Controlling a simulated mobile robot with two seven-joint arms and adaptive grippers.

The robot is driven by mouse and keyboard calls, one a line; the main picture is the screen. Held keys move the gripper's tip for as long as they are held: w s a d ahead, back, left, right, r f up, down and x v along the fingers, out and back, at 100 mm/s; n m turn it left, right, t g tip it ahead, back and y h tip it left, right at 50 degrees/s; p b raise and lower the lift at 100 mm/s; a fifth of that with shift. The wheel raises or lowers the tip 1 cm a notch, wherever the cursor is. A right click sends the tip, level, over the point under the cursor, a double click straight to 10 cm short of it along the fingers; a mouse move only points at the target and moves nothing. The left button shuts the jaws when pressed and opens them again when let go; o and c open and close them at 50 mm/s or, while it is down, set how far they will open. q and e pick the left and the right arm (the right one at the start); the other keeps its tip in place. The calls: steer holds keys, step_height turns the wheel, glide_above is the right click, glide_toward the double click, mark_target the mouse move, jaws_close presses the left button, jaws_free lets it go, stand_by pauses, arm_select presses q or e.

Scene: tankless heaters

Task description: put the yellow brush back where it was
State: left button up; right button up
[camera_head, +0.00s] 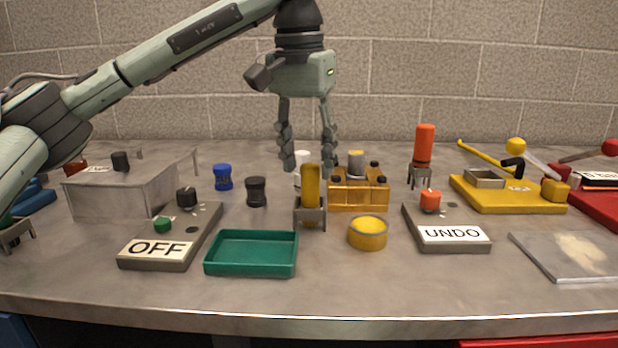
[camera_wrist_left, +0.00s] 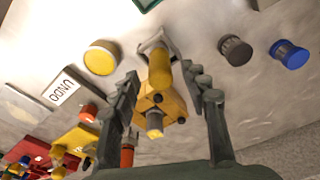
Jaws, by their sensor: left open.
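The yellow brush (camera_head: 311,183) stands upright, handle up, in a small grey holder (camera_head: 310,216) near the middle of the table. In the left wrist view the brush (camera_wrist_left: 158,66) and its holder (camera_wrist_left: 150,42) show near the top centre. My left gripper (camera_head: 308,169) points down with its fingers spread and empty, just above the top of the handle. In the left wrist view the fingers (camera_wrist_left: 165,77) flank the brush without touching it. The brush's lower end is hidden by the holder. My right gripper is not in view.
An amber rack (camera_head: 358,198) stands just behind right of the brush. A yellow round pot (camera_head: 367,233) and green tray (camera_head: 251,252) lie in front. Black (camera_head: 256,191) and blue (camera_head: 223,177) jars stand left. An UNDO box (camera_head: 448,236) and red brush (camera_head: 424,147) are right.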

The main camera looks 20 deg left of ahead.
arm_select(q)
step_height(320, 180, up, 8)
steer(key=s+p, duration=0.1)
steer(key=shift+f, duration=0.25)
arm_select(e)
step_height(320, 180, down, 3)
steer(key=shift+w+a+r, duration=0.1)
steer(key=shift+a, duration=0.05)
arm_select(q)
steer(key=shift+o, duration=0.4)
stand_by(1.4)
